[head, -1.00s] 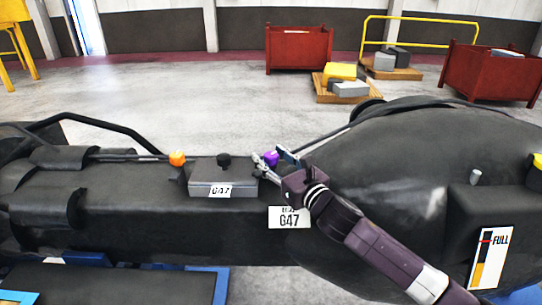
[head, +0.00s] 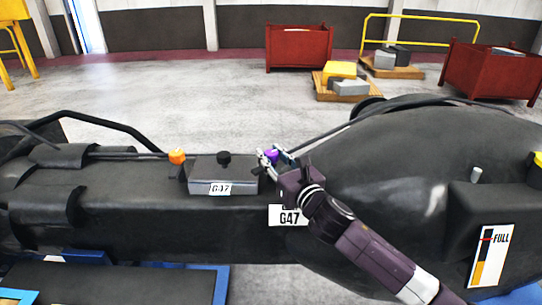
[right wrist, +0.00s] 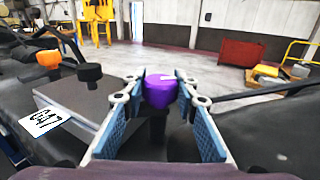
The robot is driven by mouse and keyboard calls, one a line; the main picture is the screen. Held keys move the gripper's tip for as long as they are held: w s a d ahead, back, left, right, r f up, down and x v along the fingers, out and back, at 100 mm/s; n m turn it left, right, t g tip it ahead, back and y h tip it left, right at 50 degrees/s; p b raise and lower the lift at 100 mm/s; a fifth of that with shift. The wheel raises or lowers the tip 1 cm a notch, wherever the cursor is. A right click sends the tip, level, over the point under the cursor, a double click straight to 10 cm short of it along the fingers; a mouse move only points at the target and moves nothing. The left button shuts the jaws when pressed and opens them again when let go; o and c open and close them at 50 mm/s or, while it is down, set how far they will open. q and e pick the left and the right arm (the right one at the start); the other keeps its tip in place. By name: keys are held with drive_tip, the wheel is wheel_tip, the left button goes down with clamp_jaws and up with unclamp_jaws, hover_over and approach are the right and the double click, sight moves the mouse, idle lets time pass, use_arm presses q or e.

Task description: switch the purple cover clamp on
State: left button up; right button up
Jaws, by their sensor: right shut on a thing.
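The purple cover clamp (head: 271,156) is a small round knob at the right end of the grey G47 cover box, on the dark casting. In the right wrist view the purple knob (right wrist: 160,90) stands on a dark post, with a pale mark on its top. My right gripper (head: 273,158) is shut on the purple knob, with one blue-padded finger on each side of it. The right wrist view shows its fingertips (right wrist: 159,92) at the knob's sides. My left gripper is not in view.
The grey G47 box (head: 222,178) with a black knob (head: 223,158) stands left of my right gripper. An orange knob (head: 177,156) is at its far left end. The large rounded casting (head: 390,150) rises on the right. Red bins (head: 299,48) stand behind on open floor.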

drive_tip(key=shift+a+m+t+h, duration=0.15)
drive_tip(key=shift+m+t+h, duration=0.45)
drive_tip(key=shift+h, duration=0.4)
drive_tip(key=m+h, duration=0.3)
drive_tip(key=h, duration=0.2)
drive_tip(key=shift+m+t, duration=0.3)
drive_tip(key=shift+t, duration=0.1)
drive_tip(key=shift+m+h, duration=1.5)
drive_tip(key=shift+h, duration=1)
drive_tip(key=shift+d+g+h, duration=0.2)
drive_tip(key=shift+g+h, duration=0.1)
drive_tip(key=o, duration=1.2)
drive_tip(key=shift+s, duration=0.15)
drive_tip(key=v, duration=1.1)
drive_tip(key=shift+s+a+f, duration=0.1)
drive_tip(key=shift+s, duration=0.25)
